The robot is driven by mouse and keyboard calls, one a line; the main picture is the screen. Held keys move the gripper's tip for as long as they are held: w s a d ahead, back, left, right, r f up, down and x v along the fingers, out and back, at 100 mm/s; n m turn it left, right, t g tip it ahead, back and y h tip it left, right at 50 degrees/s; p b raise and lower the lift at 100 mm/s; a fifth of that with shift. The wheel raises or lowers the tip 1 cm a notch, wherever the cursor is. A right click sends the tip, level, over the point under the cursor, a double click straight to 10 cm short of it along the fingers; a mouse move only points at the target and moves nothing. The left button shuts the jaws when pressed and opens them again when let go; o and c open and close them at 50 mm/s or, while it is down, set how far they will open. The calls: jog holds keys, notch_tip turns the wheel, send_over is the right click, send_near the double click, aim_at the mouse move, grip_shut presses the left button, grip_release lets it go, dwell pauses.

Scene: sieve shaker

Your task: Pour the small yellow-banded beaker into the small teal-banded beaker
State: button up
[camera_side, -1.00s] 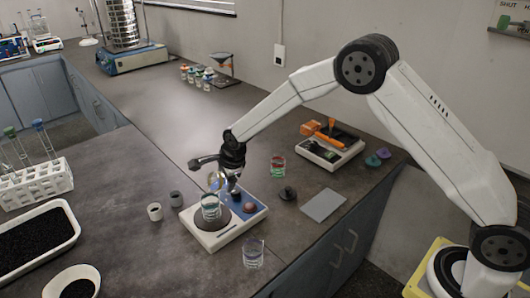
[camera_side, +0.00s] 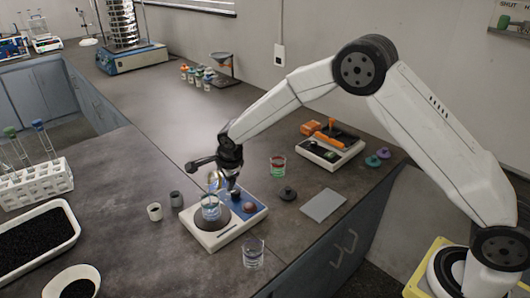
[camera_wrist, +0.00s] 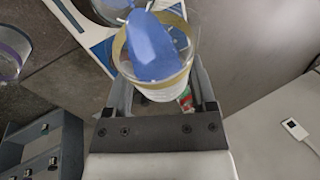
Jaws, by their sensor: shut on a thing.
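My gripper (camera_side: 229,186) is shut on the small yellow-banded beaker (camera_side: 214,179). In the wrist view the jaws hold this clear beaker (camera_wrist: 153,72) with its yellow rim band and blue contents. The beaker looks tilted in the side view. Just below it the small teal-banded beaker (camera_side: 210,211) stands upright on the dark round plate of a white device (camera_side: 225,233). Bluish contents show in it, but I cannot make out a falling stream. In the wrist view the held beaker hides most of what is below.
A purple-banded beaker (camera_side: 253,256) stands in front of the device. A red-banded beaker (camera_side: 278,166) with green contents and a dark knobbed lid (camera_side: 288,194) are to the right. A grey pad (camera_side: 323,205) lies near the bench edge.

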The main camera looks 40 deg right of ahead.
jog(key=shift+a+r+h+p, duration=0.3)
jog(key=shift+r+h+p, duration=0.25)
jog(key=shift+h+p, duration=0.7)
dwell(2.6)
jog(key=shift+a+f+n+h+p, duration=0.25)
jog(key=shift+f+n+h+p, duration=0.15)
jog(key=shift+h+p, duration=0.4)
dwell(1.6)
jog(key=shift+d+r+y, duration=0.35)
jog(key=shift+r+y, duration=0.1)
jog(key=shift+y, duration=0.5)
jog(key=shift+d+f+m+y, duration=0.15)
jog(key=shift+f+m+y, duration=0.25)
jog(key=shift+y, duration=0.6)
jog(key=shift+d+f+y+b, duration=0.1)
jog(key=shift+f+y+b, duration=0.25)
jog(key=shift+y, duration=0.15)
